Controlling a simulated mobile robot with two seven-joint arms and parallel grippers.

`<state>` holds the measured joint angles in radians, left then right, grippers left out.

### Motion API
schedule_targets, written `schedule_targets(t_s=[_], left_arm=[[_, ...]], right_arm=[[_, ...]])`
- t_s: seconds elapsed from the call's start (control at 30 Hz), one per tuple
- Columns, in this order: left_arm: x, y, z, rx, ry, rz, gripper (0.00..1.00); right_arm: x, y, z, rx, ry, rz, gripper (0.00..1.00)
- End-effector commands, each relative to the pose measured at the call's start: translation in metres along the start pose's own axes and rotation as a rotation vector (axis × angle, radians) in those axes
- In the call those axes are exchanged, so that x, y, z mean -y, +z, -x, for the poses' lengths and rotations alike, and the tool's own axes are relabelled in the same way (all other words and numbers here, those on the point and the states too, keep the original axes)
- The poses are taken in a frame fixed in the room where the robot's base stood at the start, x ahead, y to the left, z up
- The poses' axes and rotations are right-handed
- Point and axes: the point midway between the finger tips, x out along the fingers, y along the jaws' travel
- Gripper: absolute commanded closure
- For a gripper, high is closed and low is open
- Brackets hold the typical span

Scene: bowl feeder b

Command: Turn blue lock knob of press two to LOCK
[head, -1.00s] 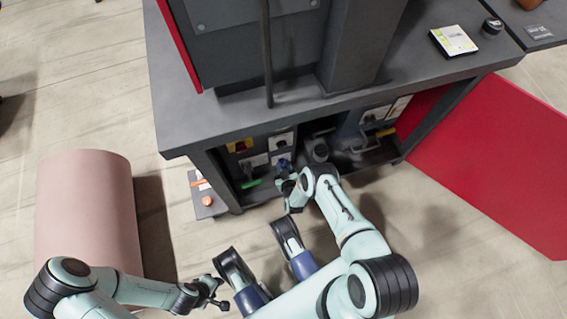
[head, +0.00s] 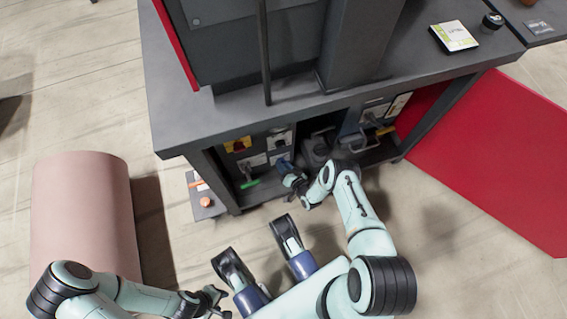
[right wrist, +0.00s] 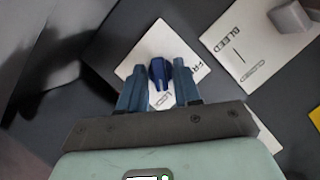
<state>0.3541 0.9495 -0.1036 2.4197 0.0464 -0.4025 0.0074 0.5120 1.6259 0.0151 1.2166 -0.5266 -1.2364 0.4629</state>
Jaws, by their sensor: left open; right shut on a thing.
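The blue lock knob (right wrist: 158,73) stands on a white label plate (right wrist: 143,60) in the right wrist view. The plate carries partly covered lettering, "FR..." at the knob's right and what looks like "LOCK" below it. The knob's long side runs roughly up and down in this picture. My right gripper (right wrist: 160,80) has a finger on each side of the knob and is shut on it. In the head view my right gripper (head: 286,168) is at the panel under the bench, and the knob cannot be told apart from the fingers. My left gripper (head: 216,296) is open and empty, low over the floor.
A "BLEED" plate (right wrist: 247,45) with a grey knob (right wrist: 291,17) lies right of the blue knob. A yellow-and-red switch (head: 238,145) and a green handle (head: 249,184) are left of my right gripper. The bench top (head: 235,112) overhangs.

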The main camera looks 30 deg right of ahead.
Motion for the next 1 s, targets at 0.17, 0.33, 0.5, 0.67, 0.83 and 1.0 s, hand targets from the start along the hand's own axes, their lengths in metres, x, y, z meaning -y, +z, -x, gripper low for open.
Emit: schedule_targets(t_s=[0.17,0.33,0.5,0.67,0.83,1.0], left_arm=[[0.0014,0.0017,-0.0009,0.006,-0.003,0.002,0.57],[0.0017,0.0021,-0.0011,0.008,-0.003,0.003,0.57],[0.0018,0.0023,-0.0012,0.009,-0.004,0.003,0.57],[0.0018,0.0023,-0.0012,0.009,-0.004,0.002,0.57],[0.0016,0.0022,-0.0012,0.008,-0.003,0.002,0.57],[0.0016,0.0021,-0.0012,0.008,-0.003,0.002,0.57]], right_arm=[[-0.0013,-0.0006,-0.0005,-0.003,-0.031,-0.082,0.98],[-0.0012,-0.0007,-0.0007,-0.002,-0.051,-0.127,0.98],[-0.0008,-0.0008,-0.0009,-0.002,-0.060,-0.145,0.98],[-0.0006,-0.0008,-0.0009,-0.003,-0.061,-0.149,0.98],[-0.0005,-0.0009,-0.0010,-0.003,-0.061,-0.149,0.98],[-0.0005,-0.0008,-0.0009,-0.003,-0.061,-0.148,0.60]])
